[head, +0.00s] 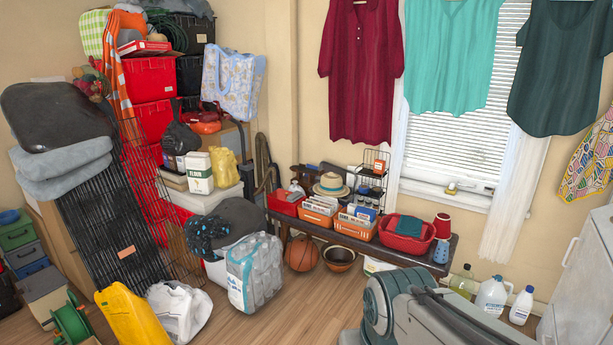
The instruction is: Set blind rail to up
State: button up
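A white slatted blind (458,142) covers the window at the right of the head view. Its slats hang down to near the sill, and its bottom rail (452,177) appears to lie low, just above the window's bottom frame. The exact edge between rail and frame is hard to make out. A teal top (455,55) and a dark green top (562,70) hang in front of the upper blind and hide much of it. My gripper is not in view.
A bench (455,262) below the window holds a red basket (385,236), orange bins (354,231) and a wire rack (372,190). Bottles (493,295) stand on the floor at right. Stacked totes (150,80) and bags fill the left. Some wooden floor (300,310) is clear in front.

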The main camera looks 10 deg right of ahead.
aim_at(473, 175)
jog(key=z, duration=0.25)
jog(key=i, duration=1.9)
jog(key=z, duration=1.25)
jog(key=i, duration=1.8)
jog(key=z, duration=0.6)
